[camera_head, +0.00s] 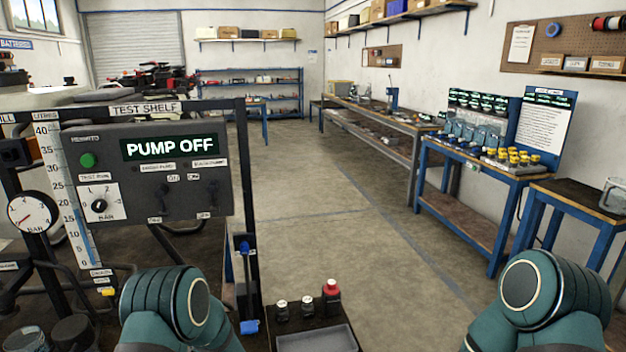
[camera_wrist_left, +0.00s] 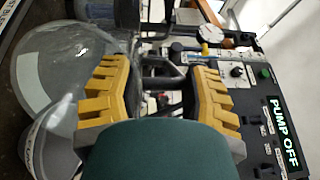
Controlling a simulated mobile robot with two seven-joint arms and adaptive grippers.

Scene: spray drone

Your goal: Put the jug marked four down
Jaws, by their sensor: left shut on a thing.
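In the left wrist view my left gripper (camera_wrist_left: 160,68) has its yellow fingers around a dark handle, which I take to be the jug's. A clear, greyish rounded vessel (camera_wrist_left: 50,62) lies against the left finger. How the handle joins either vessel is partly hidden by the fingers. Neither gripper shows in the head view, only teal links of my arms.
The test shelf panel (camera_head: 150,172), reading PUMP OFF, stands at the left with gauges and tubes. Dark round containers (camera_head: 75,331) stand low at the left. A grey tray (camera_head: 316,338) and small bottles (camera_head: 294,309) are at the bottom centre. The floor beyond is clear.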

